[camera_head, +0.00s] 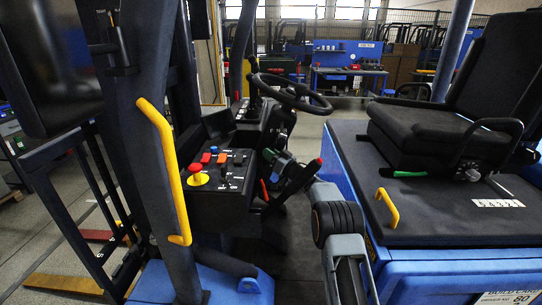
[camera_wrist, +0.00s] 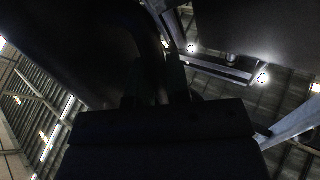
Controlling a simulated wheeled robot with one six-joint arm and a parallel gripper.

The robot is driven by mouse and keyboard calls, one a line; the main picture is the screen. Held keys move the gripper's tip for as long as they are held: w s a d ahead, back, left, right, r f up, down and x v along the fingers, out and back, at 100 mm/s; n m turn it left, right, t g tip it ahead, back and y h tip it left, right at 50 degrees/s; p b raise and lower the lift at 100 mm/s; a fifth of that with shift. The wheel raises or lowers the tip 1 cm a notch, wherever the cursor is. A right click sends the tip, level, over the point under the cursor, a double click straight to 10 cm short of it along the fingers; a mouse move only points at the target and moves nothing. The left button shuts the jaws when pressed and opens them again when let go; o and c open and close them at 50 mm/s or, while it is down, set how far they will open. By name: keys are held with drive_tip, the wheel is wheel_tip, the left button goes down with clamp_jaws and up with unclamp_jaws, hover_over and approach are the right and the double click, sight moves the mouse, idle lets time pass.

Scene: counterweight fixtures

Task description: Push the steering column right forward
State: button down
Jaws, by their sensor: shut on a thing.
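The steering column (camera_head: 272,125) is black and stands left of the seat in the head view, with the black steering wheel (camera_head: 291,92) on top. My arm reaches in from the lower middle to the column's near side. My gripper (camera_wrist: 157,92) is dark in the wrist view, with its fingers shut on a dark part that appears to belong to the column. The exact place of the grip is in shadow. A red-tipped lever (camera_head: 306,175) is close beside my wrist.
A control panel (camera_head: 217,170) with a red knob (camera_head: 196,172) is left of the column. The black seat (camera_head: 440,125) and blue body with another yellow handle (camera_head: 388,208) bound the right side.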

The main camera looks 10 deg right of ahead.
drive_tip(key=c, duration=1.5)
unclamp_jaws()
drive_tip(key=shift+f, duration=0.15)
drive_tip(key=shift+o, duration=0.6)
drive_tip(key=shift+s+d, duration=0.1)
drive_tip(key=shift+d, duration=0.1)
drive_tip(key=b+v, duration=0.3)
drive_tip(key=v, duration=1)
drive_tip(key=shift+s+d, duration=0.2)
drive_tip(key=shift+s, duration=0.1)
drive_tip(key=shift+f, duration=0.1)
drive_tip(key=shift+c, duration=0.3)
